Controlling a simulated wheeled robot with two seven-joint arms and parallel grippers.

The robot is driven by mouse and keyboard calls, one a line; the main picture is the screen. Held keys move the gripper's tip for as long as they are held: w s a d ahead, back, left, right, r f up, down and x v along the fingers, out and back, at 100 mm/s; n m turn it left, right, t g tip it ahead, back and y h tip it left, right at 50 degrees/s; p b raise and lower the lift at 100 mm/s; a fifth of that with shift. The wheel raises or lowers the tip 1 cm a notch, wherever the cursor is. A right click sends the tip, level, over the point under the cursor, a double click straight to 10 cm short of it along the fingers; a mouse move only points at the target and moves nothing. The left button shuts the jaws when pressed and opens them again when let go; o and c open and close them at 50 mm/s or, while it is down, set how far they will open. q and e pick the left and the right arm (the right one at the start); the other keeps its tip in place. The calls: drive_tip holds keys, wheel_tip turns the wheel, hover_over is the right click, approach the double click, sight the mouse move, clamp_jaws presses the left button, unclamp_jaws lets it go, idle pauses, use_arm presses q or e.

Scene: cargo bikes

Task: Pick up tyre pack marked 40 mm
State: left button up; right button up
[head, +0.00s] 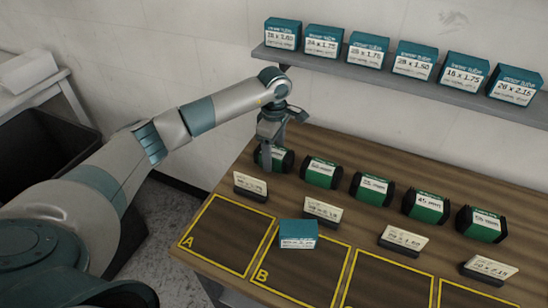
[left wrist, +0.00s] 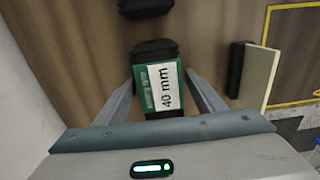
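The tyre pack marked 40 mm (left wrist: 160,88) is green with black ends and a white label, readable in the left wrist view. In the head view it is the leftmost pack (head: 283,160) in a row on the wooden table, partly hidden by my left gripper (head: 270,146). That gripper points down over the pack. In the left wrist view my left gripper (left wrist: 161,78) is open, with one finger on each side of the pack and narrow gaps at the tips. The pack appears to rest on the table. My right gripper is not in view.
Several similar packs stand to the right, including one marked 45 mm (head: 425,206). Small label cards (head: 250,186) stand in front. A teal box (head: 298,234) sits at yellow-outlined area B; area A (head: 215,240) is empty. A shelf (head: 375,80) holds inner-tube boxes.

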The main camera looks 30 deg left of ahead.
sight(274, 151)
use_arm(q)
drive_tip(key=c, duration=1.2)
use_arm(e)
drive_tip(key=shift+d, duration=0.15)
use_arm(q)
drive_tip(key=shift+w+r, duration=0.1)
drive_tip(key=shift+r, duration=0.1)
